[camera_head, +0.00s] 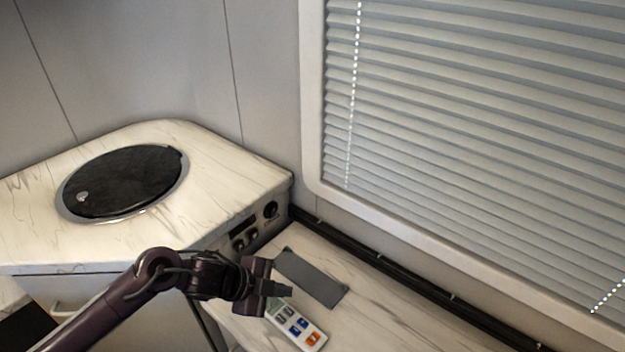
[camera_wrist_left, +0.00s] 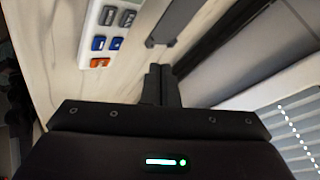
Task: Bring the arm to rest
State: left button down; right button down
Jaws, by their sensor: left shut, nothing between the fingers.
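My left arm comes in from the left in the head view. Its gripper (camera_head: 279,290) is over the lower marble-patterned counter, at the upper end of a white remote-like panel with grey, blue and orange buttons (camera_head: 306,329). In the left wrist view the gripper's fingers (camera_wrist_left: 160,86) are together, with nothing between them. The white panel (camera_wrist_left: 107,36) lies to the left of the fingers there. I cannot tell whether the fingers touch the counter. My right gripper is in neither view.
A dark grey flat plate (camera_head: 312,278) lies on the lower counter (camera_head: 385,310) by the gripper. The raised corner counter (camera_head: 215,160) holds a round black lid (camera_head: 125,180) and has sockets on its side. A window with blinds (camera_head: 480,120) rises at right.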

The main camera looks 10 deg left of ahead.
pick_arm(q)
jog(key=s+d+r+n+t+y, duration=0.2)
jog(key=d+n+t+y, duration=0.15)
jog(key=n, duration=0.35)
jog(key=s+a+f+n+g+y, duration=0.1)
jog(key=s+a+n+g+y, duration=0.35)
jog(key=s+a+n, duration=0.9)
jog(key=s+d+f+m+g, duration=0.1)
jog(key=s+f, duration=0.1)
jog(key=f, duration=1.4)
jog(key=s+d+f+m+g, duration=0.1)
jog(key=s+f, duration=0.1)
jog(key=f, duration=1.3)
jog(key=s+a+f, duration=0.2)
jog(key=s+f, duration=0.6)
jog(key=s, duration=0.1)
jog(key=s+a+f, duration=0.1)
jog(key=s+f, duration=0.8)
jog(key=s, duration=0.1)
jog(key=shift+a+f+g, duration=0.2)
jog(key=shift+a+g, duration=0.2)
